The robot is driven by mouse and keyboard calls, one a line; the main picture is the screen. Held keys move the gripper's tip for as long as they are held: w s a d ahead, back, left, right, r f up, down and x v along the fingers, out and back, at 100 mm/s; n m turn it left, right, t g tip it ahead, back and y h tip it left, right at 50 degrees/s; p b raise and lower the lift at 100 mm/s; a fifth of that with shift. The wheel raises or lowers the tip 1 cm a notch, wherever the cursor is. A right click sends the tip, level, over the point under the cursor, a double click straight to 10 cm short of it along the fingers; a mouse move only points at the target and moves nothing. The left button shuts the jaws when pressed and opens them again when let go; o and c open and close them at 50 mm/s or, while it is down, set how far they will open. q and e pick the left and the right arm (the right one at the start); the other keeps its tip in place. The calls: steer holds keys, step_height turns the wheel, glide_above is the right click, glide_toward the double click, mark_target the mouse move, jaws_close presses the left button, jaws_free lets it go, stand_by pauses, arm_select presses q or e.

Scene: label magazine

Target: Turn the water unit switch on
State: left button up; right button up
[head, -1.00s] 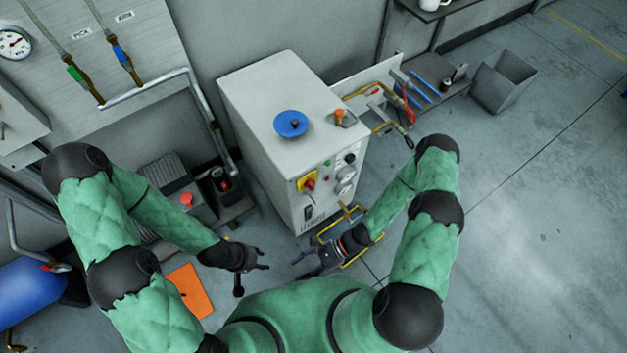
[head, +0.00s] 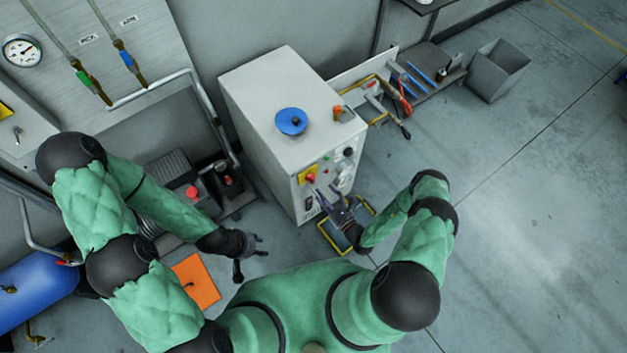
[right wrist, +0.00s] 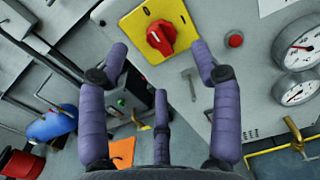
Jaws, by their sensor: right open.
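The water unit is a grey-white cabinet (head: 268,100) in the middle of the head view. Its front has a red rotary switch on a yellow plate (head: 307,174). In the right wrist view the red switch knob (right wrist: 161,38) shows large, with its handle slanted and a "0" mark on the plate above it. My right gripper (head: 333,197) is open and empty in front of the panel, just short of the switch. Its purple fingers (right wrist: 160,90) spread below and to both sides of the knob, apart from it. My left gripper (head: 262,247) is empty with fingers apart, left of the cabinet's front.
Gauges (right wrist: 297,45) and a small red button (right wrist: 235,40) sit right of the switch. A blue disc (head: 291,121) lies on the cabinet top. An orange sheet (head: 196,281) and a yellow-edged frame (head: 327,236) are on the floor. Open floor lies to the right.

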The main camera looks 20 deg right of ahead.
mark_target(314, 181)
steer(key=x, duration=0.7)
steer(key=shift+w, duration=0.1)
